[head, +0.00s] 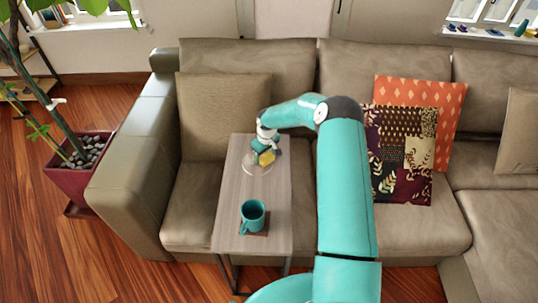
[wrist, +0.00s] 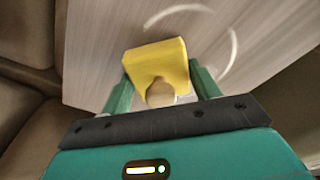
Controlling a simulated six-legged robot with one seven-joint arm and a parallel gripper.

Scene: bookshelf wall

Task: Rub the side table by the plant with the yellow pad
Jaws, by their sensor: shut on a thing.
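The side table (head: 234,180) has a pale wood-grain top and stands in front of the sofa. The top also fills much of the wrist view (wrist: 105,28). My gripper (head: 264,147) is over the far half of the table. In the wrist view my gripper (wrist: 160,90) is shut on the yellow pad (wrist: 150,62), by a pale round knob between the two fingers. The pad shows small in the head view (head: 267,158). A whitish ring mark (wrist: 234,50) on the tabletop lies around the pad, partly hidden. I cannot tell whether the pad touches the top.
A teal mug (head: 252,217) stands on a dark coaster (head: 260,234) at the table's near end. The sofa (head: 195,215) is close behind and beside the table. A potted plant (head: 80,172) stands left of the sofa arm. Patterned cushions (head: 402,170) sit to the right.

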